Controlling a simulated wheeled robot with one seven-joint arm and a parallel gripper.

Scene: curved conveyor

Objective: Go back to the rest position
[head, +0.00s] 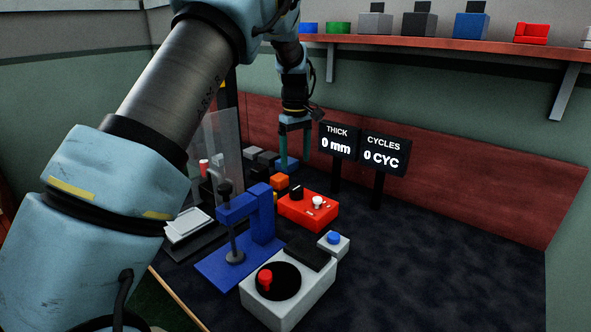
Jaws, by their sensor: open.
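My gripper (295,146) hangs fingers down over the far part of the dark table (450,262). Its two teal fingers are apart. A blue block (287,165) sits at the fingertips; I cannot tell whether the fingers touch it or stand in front of it. My arm comes in from the left and covers much of the left side of the view.
A blue clamp press (262,215), a red control box (308,211), a white box with a red knob (288,296) and a blue-button box (333,244) stand in front. Two display signs (384,153) stand right of my gripper. The table's right side is clear.

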